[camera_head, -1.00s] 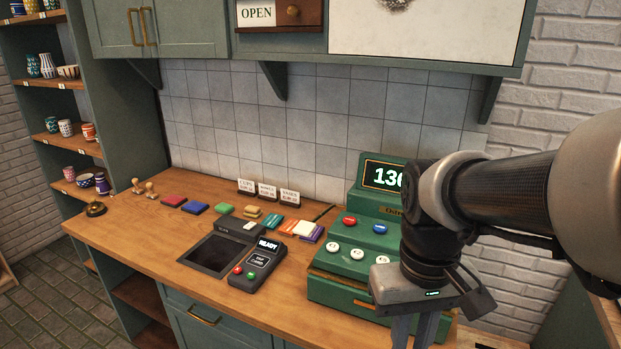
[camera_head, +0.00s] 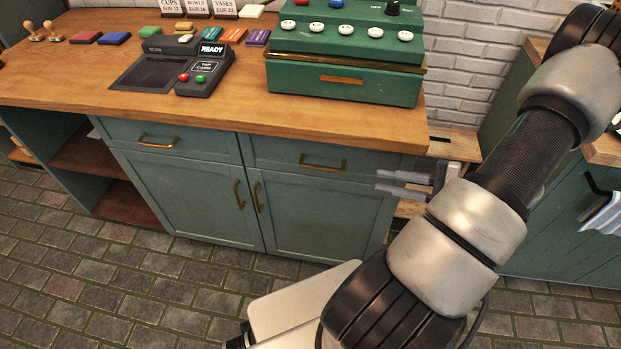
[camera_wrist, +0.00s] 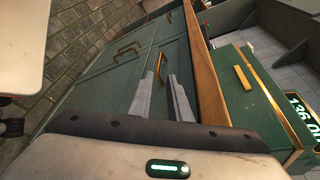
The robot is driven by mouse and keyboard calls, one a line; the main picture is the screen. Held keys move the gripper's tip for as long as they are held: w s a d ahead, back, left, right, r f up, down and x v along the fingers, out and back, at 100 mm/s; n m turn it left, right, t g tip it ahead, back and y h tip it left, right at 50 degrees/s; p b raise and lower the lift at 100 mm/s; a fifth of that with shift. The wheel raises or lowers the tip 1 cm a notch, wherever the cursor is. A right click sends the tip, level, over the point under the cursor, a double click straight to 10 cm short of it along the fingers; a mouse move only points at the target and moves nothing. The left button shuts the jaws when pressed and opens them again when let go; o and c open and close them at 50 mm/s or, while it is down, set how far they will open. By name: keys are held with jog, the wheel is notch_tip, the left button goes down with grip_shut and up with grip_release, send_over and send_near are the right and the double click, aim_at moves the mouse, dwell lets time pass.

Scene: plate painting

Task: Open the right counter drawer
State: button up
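The right counter drawer (camera_head: 285,150) is a green front below the wooden counter top and looks shut. Its brass handle (camera_head: 323,162) is horizontal; in the wrist view the handle (camera_wrist: 161,66) shows just beyond and between my fingertips. My gripper (camera_head: 379,180) is to the right of the handle, near the right end of the cabinet front, with its grey fingers pointing left. In the wrist view my gripper (camera_wrist: 161,75) has its two fingers apart with nothing between them. It looks apart from the handle.
The left drawer (camera_head: 215,146) and two cabinet doors (camera_head: 190,190) with brass handles look shut. A green cash register (camera_head: 345,75) stands on the counter (camera_head: 230,112) above the right drawer. A card reader (camera_head: 205,75) is left of it. Tiled floor before the cabinet is partly clear.

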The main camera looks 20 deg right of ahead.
aim_at(332, 170)
jog(key=shift+m+t+h, duration=0.3)
jog(key=shift+t, duration=0.1)
jog(key=x, duration=0.5)
jog(key=b+x, duration=0.1)
jog(key=x, duration=0.5)
jog(key=f+x, duration=0.1)
jog(key=x, duration=0.5)
jog(key=shift+d+b, duration=0.25)
jog(key=shift+b, duration=0.05)
grip_shut()
